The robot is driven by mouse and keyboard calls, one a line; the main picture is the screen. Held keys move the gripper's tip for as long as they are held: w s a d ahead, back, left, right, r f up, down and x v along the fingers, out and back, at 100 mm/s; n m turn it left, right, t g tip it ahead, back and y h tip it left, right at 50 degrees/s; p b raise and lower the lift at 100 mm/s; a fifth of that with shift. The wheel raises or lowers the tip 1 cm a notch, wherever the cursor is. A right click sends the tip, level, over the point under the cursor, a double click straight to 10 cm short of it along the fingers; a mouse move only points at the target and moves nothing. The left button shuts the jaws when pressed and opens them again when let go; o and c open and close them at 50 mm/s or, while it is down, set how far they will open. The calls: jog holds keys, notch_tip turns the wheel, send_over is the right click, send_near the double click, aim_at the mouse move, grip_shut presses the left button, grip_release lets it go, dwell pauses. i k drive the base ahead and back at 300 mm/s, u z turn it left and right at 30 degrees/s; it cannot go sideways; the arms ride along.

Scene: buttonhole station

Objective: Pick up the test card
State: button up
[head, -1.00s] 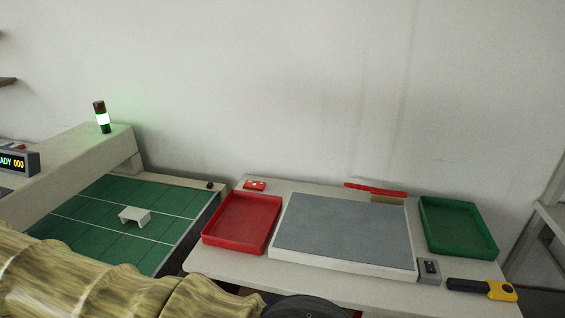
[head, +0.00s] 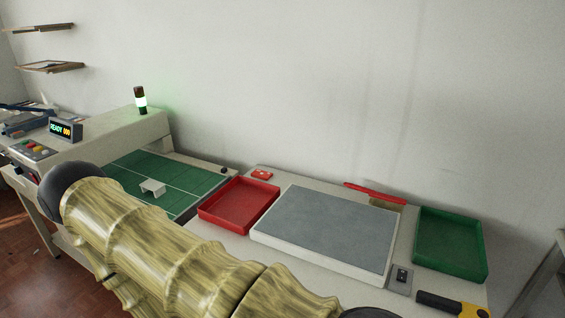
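I cannot make out a test card for certain. A small tan flat piece (head: 386,204) lies at the back of the right-hand table, beside a red strip (head: 375,192), and I cannot tell what it is. My arm crosses the lower left of the head view, covering part of the machine and the table's front. My gripper is not in view.
A grey pad (head: 330,232) lies between a red tray (head: 238,205) and a green tray (head: 450,244). A yellow and black tool (head: 470,310) lies at front right. The machine's green bed (head: 185,181) holds a white bracket (head: 153,187). Its display (head: 65,130) reads READY 000.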

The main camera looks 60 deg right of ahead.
aim_at(265, 175)
jog(key=z, duration=1.35)
